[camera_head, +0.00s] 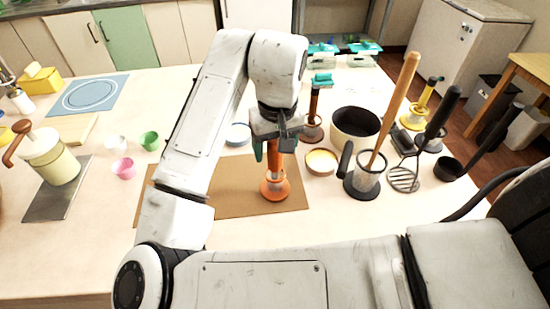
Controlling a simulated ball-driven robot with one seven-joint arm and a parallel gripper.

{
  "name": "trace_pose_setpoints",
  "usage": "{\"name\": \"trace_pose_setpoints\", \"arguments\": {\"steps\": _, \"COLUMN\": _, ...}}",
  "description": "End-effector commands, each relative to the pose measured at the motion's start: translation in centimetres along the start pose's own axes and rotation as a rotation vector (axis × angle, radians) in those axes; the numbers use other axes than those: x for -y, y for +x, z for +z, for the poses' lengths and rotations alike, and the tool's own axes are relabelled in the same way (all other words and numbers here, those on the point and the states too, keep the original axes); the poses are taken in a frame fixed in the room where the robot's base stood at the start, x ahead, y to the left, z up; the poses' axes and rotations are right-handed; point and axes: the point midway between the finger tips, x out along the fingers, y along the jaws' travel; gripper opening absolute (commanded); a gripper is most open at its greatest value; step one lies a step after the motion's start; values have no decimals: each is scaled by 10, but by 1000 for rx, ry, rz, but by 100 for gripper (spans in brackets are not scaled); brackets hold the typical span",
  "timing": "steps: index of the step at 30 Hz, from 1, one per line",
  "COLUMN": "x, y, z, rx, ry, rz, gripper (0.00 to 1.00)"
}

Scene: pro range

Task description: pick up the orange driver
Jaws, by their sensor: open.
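The orange driver (275,187) stands upright on a brown mat (230,197) in the middle of the table. It has a round orange base and an orange shaft that rises toward my gripper. My gripper (275,150) is right above it, pointing down, with its fingers open around the upper part of the shaft. The top of the driver is hidden by the gripper, and I cannot tell whether the fingers touch it.
Behind stands a teal-topped tool (318,100). Small cups (123,168) and a cream jar (50,158) are left.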

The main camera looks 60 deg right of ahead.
Motion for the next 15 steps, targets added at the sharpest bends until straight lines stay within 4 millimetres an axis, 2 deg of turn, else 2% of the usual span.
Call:
{"name": "trace_pose_setpoints", "arguments": {"steps": 8, "x": 0, "y": 4, "z": 0, "rx": -1, "ry": -1, "rz": 0, "gripper": 66}}
{"name": "trace_pose_setpoints", "arguments": {"steps": 15, "x": 0, "y": 4, "z": 0, "rx": -1, "ry": 0, "rz": 0, "gripper": 45}}
